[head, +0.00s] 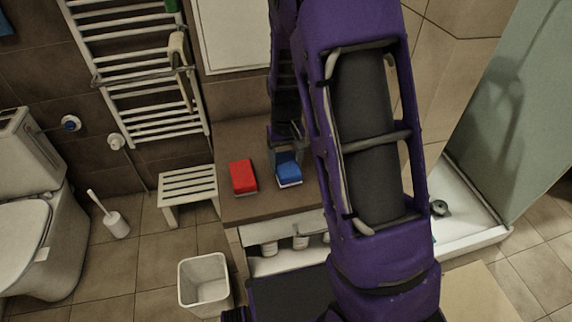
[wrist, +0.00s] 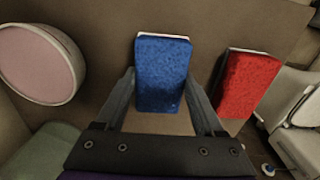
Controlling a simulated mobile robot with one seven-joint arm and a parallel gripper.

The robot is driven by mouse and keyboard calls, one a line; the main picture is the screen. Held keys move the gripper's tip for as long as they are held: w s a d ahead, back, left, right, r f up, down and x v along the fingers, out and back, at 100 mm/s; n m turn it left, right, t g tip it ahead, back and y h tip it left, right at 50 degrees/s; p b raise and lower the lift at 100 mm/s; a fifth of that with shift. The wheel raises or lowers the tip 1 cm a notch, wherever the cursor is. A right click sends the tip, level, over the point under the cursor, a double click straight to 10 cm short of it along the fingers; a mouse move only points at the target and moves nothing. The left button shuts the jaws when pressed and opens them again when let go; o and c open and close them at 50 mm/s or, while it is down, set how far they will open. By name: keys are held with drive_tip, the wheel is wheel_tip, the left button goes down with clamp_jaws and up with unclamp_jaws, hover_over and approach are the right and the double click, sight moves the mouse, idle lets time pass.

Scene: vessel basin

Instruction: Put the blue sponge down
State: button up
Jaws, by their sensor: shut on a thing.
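The blue sponge (head: 288,170) is over the brown counter (head: 240,210), to the right of a red sponge (head: 243,177). My gripper (head: 286,150) points down at it from above. In the wrist view, the blue sponge (wrist: 161,76) sits between the two fingers of my gripper (wrist: 161,80), which is shut on it. A pale layer shows along its far edge. I cannot tell whether its underside touches the counter. In the wrist view the red sponge (wrist: 246,84) lies to the right, apart from my gripper.
A pink round-topped vessel (wrist: 38,62) stands at the left in the wrist view. A white slatted stool (head: 188,187) and a white bin (head: 204,283) stand left of the counter. Containers (head: 300,243) sit on a shelf below. The counter's front strip is bare.

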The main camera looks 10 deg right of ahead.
sight(286, 164)
drive_tip(key=shift+f, duration=0.3)
drive_tip(key=o, duration=1.2)
drive_tip(key=shift+f, duration=0.25)
wheel_tip(286, 164, up, 18)
drive_tip(key=shift+s+f+p, duration=0.15)
drive_tip(key=shift+f+p, duration=0.1)
drive_tip(key=shift+p, duration=0.2)
drive_tip(key=shift+a, duration=0.1)
